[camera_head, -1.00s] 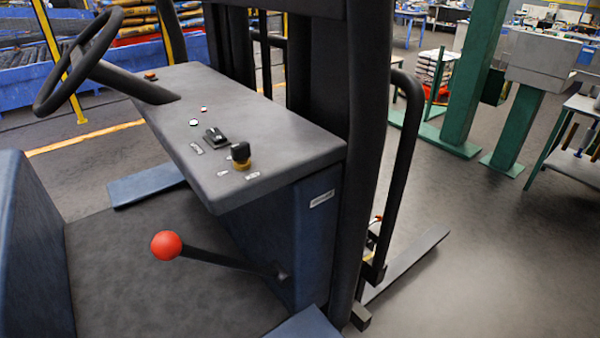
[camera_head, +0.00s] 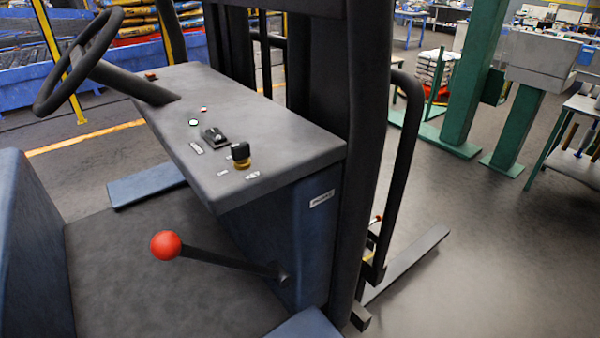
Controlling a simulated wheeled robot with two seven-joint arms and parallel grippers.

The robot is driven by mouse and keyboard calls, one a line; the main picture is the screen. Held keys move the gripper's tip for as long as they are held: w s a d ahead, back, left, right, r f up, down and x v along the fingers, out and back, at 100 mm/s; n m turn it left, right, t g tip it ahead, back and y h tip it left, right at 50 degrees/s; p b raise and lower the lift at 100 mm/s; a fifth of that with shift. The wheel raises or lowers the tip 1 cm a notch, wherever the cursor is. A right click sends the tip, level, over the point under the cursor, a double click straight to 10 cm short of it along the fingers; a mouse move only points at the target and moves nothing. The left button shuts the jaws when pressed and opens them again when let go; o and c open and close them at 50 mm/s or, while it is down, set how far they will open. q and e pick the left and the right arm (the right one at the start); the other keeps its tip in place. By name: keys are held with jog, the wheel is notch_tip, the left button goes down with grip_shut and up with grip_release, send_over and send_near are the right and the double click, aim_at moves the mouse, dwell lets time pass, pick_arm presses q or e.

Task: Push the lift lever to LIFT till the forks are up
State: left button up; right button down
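A lever with a red ball knob (camera_head: 165,245) and a black shaft (camera_head: 225,262) comes out of the blue side of the forklift console, leaning to the left. On the grey console top (camera_head: 215,125) sit a small black switch (camera_head: 214,138) and a black key-like knob on a yellow base (camera_head: 241,155), with small labels too small to read. A fork (camera_head: 408,265) shows low on the floor past the mast, on the right. I cannot tell which control is the lift lever. Neither of my grippers is in view.
A black steering wheel (camera_head: 78,62) rises at the upper left. A blue seat (camera_head: 32,250) stands at the left edge. The black mast post (camera_head: 372,130) and a bent bar (camera_head: 405,150) stand right of the console. Green posts (camera_head: 482,80) stand beyond; open floor lies at right.

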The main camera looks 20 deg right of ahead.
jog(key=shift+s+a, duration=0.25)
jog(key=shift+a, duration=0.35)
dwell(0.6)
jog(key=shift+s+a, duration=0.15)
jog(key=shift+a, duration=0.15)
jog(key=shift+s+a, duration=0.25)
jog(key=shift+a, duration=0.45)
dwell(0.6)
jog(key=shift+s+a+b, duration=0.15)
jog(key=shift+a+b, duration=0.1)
jog(key=shift+b, duration=0.05)
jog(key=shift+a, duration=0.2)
dwell(0.4)
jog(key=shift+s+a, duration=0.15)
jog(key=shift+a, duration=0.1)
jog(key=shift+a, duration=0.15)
dwell(0.3)
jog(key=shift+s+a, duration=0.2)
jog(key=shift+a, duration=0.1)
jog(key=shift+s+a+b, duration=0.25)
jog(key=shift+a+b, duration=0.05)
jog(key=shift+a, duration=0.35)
dwell(0.7)
